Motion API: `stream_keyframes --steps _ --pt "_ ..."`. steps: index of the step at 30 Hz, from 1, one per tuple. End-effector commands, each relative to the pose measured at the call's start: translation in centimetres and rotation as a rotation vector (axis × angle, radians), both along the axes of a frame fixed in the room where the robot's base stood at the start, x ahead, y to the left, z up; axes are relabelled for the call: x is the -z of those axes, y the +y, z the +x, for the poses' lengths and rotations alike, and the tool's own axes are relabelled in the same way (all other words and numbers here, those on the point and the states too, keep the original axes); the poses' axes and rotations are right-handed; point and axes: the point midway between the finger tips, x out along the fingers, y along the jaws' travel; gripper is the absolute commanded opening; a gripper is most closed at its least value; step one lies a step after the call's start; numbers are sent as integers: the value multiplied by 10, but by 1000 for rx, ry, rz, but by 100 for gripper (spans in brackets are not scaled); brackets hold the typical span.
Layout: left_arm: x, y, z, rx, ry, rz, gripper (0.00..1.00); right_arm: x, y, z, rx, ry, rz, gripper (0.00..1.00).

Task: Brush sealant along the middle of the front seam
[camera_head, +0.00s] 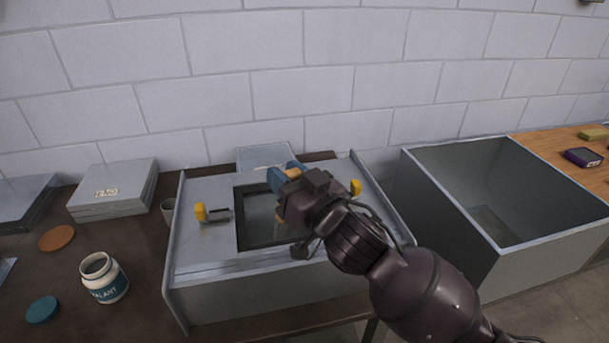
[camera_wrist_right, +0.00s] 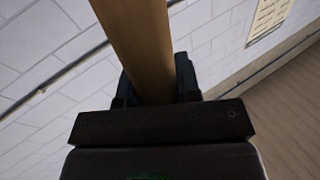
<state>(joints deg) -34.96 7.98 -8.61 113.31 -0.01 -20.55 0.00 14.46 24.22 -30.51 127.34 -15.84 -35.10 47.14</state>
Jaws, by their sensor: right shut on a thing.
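My right gripper (camera_head: 287,198) is shut on a wooden handle (camera_wrist_right: 138,45), which I take to be the brush's. In the head view the gripper hangs over the dark-framed opening in the top of the grey sheet-metal duct (camera_head: 255,290). A bit of tan wood shows under it; the bristles cannot be made out. The front seam runs along the duct's front top edge, nearer to me than the gripper; part is behind my right arm. A white sealant jar (camera_head: 105,283) with a teal label stands open on the left. My left gripper is not in view.
A teal lid (camera_head: 42,309) and a brown disc (camera_head: 57,238) lie on the dark bench. Yellow-handled clamps (camera_head: 201,212) sit on the duct's top. A big open grey bin (camera_head: 455,215) stands at right.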

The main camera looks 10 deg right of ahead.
Motion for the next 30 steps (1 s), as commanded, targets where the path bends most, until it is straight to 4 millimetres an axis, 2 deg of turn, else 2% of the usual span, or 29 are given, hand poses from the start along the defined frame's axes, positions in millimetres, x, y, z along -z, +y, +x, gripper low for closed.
stream_keyframes --steps 17,22,30 --pt "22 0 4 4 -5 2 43 12 65 0 -1 -1 0 0" --pt "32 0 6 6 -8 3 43 33 63 0 2 3 0 0" --pt "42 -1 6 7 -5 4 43 49 63 0 0 0 -1 0"
